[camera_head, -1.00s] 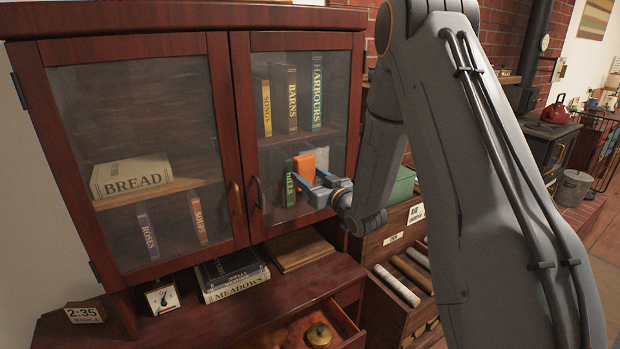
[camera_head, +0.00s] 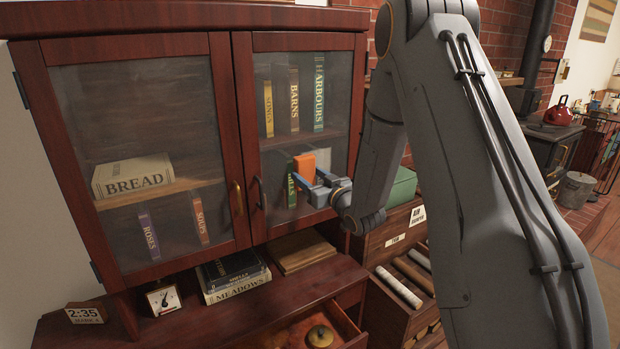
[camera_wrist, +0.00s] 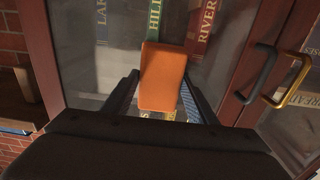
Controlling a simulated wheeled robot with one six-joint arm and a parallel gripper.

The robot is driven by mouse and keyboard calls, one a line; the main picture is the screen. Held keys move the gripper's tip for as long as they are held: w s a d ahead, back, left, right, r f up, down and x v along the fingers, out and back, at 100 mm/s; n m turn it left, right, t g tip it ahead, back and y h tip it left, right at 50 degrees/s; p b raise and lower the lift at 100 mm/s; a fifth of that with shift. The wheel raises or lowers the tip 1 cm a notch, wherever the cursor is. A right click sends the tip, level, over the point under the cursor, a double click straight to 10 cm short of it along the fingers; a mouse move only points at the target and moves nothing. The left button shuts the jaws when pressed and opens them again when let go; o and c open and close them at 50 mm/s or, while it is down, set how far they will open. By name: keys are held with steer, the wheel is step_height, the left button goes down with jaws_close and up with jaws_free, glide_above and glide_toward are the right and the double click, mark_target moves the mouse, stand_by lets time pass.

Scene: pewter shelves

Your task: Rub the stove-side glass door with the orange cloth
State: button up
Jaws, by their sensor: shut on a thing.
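The orange cloth (camera_head: 305,163) is a folded pad held up at the lower part of the right-hand glass door (camera_head: 283,78), the door on the stove's side. My gripper (camera_head: 318,186) is shut on the cloth. In the wrist view, the cloth (camera_wrist: 162,75) stands between the two fingers, in front of the glass (camera_wrist: 110,60). It overlaps the spines of books behind the pane. Whether it touches the glass is hard to tell. The door is shut, with a dark handle (camera_head: 258,193) on its left frame.
The left glass door (camera_head: 140,110) is shut and has a brass handle (camera_head: 238,198). Below are stacked books (camera_head: 233,275), a wooden board (camera_head: 300,251) and an open drawer (camera_head: 318,338). A green box (camera_head: 402,188) stands right of the cabinet. The black stove (camera_head: 548,150) is far right.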

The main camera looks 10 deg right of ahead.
mark_target(331, 162)
steer(key=shift+w+a, duration=0.1)
steer(key=shift+w, duration=0.15)
steer(key=shift+w+d+b, duration=0.35)
steer(key=shift+w+d, duration=0.05)
steer(key=shift+d, duration=0.85)
steer(key=shift+w+d+b, duration=0.3)
steer(key=shift+w+d, duration=0.1)
steer(key=shift+d, duration=0.8)
steer(key=shift+w+d+b, duration=0.35)
steer(key=shift+w+d, duration=0.05)
steer(key=shift+d, duration=0.85)
steer(key=shift+w+d+b, duration=0.2)
steer(key=shift+w+d, duration=0.05)
steer(key=shift+d, duration=0.65)
steer(key=shift+w+d+b, duration=0.2)
steer(key=shift+w+d, duration=0.05)
steer(key=shift+d, duration=0.6)
steer(key=shift+w, duration=0.1)
steer(key=shift+a, duration=0.15)
